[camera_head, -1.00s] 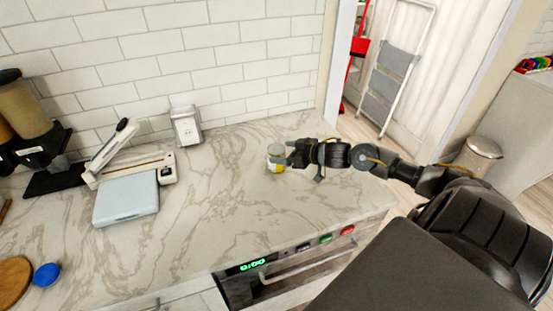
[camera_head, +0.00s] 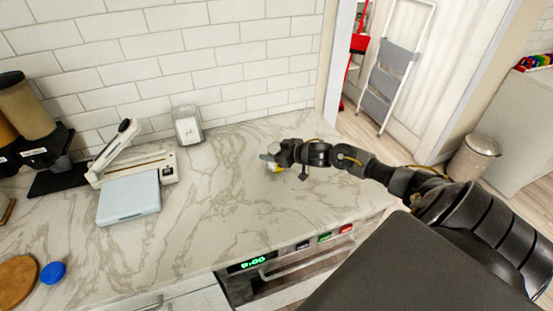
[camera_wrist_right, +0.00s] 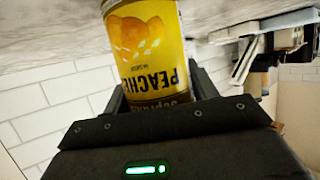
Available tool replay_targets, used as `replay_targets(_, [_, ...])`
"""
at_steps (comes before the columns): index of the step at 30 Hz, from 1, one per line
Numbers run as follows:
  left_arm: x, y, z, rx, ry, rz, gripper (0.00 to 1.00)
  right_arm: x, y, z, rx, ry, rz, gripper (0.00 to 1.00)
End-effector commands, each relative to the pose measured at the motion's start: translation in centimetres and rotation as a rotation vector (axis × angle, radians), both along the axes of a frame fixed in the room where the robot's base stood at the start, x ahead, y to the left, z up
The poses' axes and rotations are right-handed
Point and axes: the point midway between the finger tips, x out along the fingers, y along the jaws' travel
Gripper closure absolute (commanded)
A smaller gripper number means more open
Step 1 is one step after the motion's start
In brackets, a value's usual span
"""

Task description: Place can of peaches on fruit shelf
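The can of peaches (camera_head: 275,168) has a yellow label and stands on the marble counter near its right end, mostly hidden behind my right gripper (camera_head: 272,158) in the head view. In the right wrist view, which is upside down, the can (camera_wrist_right: 150,50) fills the middle with its peach label facing the camera. The fingers of my right gripper (camera_wrist_right: 160,95) lie close along both sides of it and look shut on it. I cannot tell whether the can's base touches the counter. My left gripper and the fruit shelf are not in view.
A kitchen scale (camera_head: 128,195), a white slicer-like device (camera_head: 150,168) and a small dispenser (camera_head: 187,125) stand on the counter to the left. A blue lid (camera_head: 52,272) and round wooden board (camera_head: 15,280) lie at lower left. The counter's middle is clear. A stepladder (camera_head: 392,70) leans beyond the counter.

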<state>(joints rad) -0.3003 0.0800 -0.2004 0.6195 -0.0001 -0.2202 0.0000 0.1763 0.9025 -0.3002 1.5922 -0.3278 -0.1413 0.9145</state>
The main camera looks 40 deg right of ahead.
Motion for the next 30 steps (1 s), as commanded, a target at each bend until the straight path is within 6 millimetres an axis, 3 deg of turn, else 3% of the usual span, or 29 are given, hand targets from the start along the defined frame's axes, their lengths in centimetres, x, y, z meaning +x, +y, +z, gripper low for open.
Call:
replay_targets(1, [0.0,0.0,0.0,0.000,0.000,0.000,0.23,0.0,0.0,0.0,0.000,0.000,0.000,0.49])
replay_targets(9, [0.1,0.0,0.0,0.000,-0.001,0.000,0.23,0.0,0.0,0.1,0.000,-0.003,-0.001,0.82])
replay_targets(17, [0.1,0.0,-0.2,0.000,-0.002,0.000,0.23,0.0,-0.1,0.3,0.000,-0.003,-0.001,0.82])
replay_targets(22, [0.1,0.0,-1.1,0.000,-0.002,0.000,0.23,0.1,-0.1,1.6,-0.002,-0.006,0.000,0.82])
replay_targets(25, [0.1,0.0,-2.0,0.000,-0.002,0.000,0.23,-0.3,-0.1,3.5,-0.004,-0.006,0.002,0.82])
replay_targets(30, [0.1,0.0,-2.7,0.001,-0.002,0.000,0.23,-4.2,0.0,7.8,-0.010,-0.002,0.006,0.82])
